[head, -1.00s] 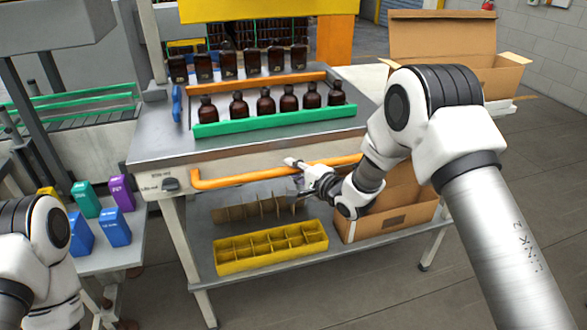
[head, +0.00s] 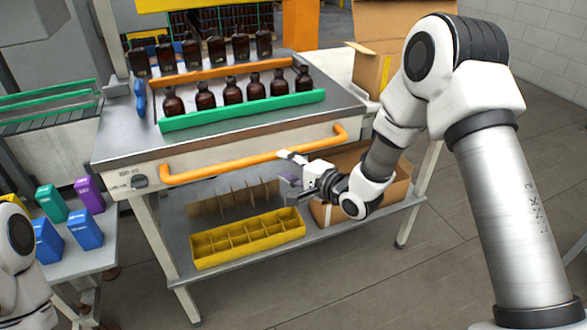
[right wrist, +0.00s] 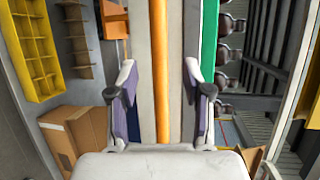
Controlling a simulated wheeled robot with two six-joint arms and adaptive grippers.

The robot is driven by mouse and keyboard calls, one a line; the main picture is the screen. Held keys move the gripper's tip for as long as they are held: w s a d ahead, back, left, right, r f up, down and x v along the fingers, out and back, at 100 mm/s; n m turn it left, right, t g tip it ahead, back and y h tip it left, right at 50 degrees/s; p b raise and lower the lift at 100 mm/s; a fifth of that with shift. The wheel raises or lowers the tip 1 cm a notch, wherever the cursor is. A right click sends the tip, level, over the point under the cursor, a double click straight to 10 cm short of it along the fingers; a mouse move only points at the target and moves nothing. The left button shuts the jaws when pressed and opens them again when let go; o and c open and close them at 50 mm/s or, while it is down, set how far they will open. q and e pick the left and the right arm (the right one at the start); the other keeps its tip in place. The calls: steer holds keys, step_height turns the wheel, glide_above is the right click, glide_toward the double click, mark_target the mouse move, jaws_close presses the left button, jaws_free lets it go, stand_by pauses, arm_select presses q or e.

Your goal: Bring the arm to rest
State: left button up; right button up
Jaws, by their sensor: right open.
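My right arm comes in from the right in the head view, and its gripper (head: 290,178) hangs in front of the workbench, close to the right part of the orange handle bar (head: 245,162).
Amber bottles (head: 233,92) stand in two rows on the bench, behind green (head: 245,110) and orange rails. A yellow divided crate (head: 248,240) and a cardboard box (head: 330,212) are on the lower shelf. Coloured boxes (head: 85,230) stand on a side table at left.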

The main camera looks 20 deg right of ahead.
steer(key=v, duration=0.3)
steer(key=s+a+f+n+g+h, duration=0.1)
steer(key=s+f+g, duration=0.3)
steer(key=s+f, duration=0.6)
steer(key=s+a+f+g+h, duration=0.1)
steer(key=s+f+g+h, duration=0.15)
steer(key=s+f, duration=0.75)
steer(key=s+d+f+n+g+h, duration=0.1)
steer(key=s+f+n+g, duration=0.3)
steer(key=s, duration=0.4)
steer(key=s+d+f+n+g+h, duration=0.2)
steer(key=s+d+f+n+g, duration=0.1)
steer(key=s+f+n, duration=0.3)
steer(key=s+n+g, duration=0.1)
steer(key=s+n, duration=0.1)
steer(key=shift+d+n, duration=0.3)
steer(key=shift+d, duration=0.1)
